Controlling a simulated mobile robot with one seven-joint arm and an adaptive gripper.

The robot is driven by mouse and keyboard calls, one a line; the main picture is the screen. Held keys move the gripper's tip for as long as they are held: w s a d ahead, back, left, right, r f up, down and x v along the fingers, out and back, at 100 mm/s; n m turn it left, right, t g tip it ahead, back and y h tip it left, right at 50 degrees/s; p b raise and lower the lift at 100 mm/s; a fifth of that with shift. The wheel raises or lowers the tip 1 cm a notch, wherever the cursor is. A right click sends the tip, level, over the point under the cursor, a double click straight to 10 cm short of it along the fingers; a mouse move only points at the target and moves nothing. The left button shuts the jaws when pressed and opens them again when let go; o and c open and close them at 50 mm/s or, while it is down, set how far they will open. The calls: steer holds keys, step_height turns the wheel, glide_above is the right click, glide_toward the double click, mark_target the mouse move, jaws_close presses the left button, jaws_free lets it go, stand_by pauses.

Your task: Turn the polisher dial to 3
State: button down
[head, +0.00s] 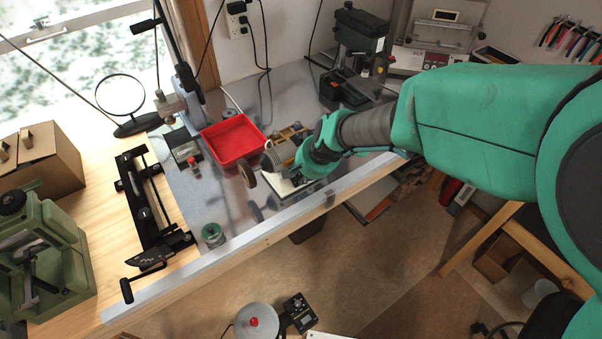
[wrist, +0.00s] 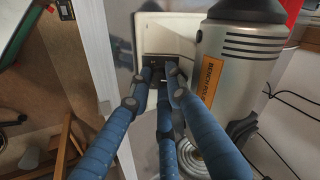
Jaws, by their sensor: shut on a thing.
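The bench polisher (head: 279,153) stands on the metal-topped bench, its round buffing wheel (head: 247,174) to the left and its pale base (head: 287,188) below. In the wrist view its silver motor (wrist: 238,62) with an orange label is at the right, and its cream base (wrist: 152,22) is at the top. A black control panel (wrist: 187,56) is set in the base. My gripper (wrist: 158,78) has blue-wrapped fingers, closed together at this panel. They are shut on the dial, which they hide; its setting cannot be read. In the head view my arm covers the polisher's right part.
A red tray (head: 233,138) sits behind the polisher. A green spool (head: 212,234) lies near the front edge. The bench's metal front edge (head: 270,230) runs close before the polisher.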

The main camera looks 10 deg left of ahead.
steer(key=c, duration=1.9)
jaws_free()
steer(key=shift+w+r, duration=0.2)
steer(key=shift+s+f, duration=0.1)
steer(key=shift+n, duration=0.3)
steer(key=shift+a+f+n+b, duration=0.1)
steer(key=shift+n+b, duration=0.85)
steer(key=shift+n, duration=0.15)
steer(key=s+d+r+m+y+p, duration=0.1)
steer(key=s+d+r+m+p, duration=0.3)
steer(key=r, duration=0.8)
steer(key=s+d+r+m+t+y+p, duration=0.1)
steer(key=s+d+r+m+p, duration=0.3)
steer(key=s+d+r, duration=0.4)
steer(key=shift+s+d+r+t, duration=0.25)
steer(key=shift+d+r, duration=0.65)
steer(key=shift+r, duration=1.2)
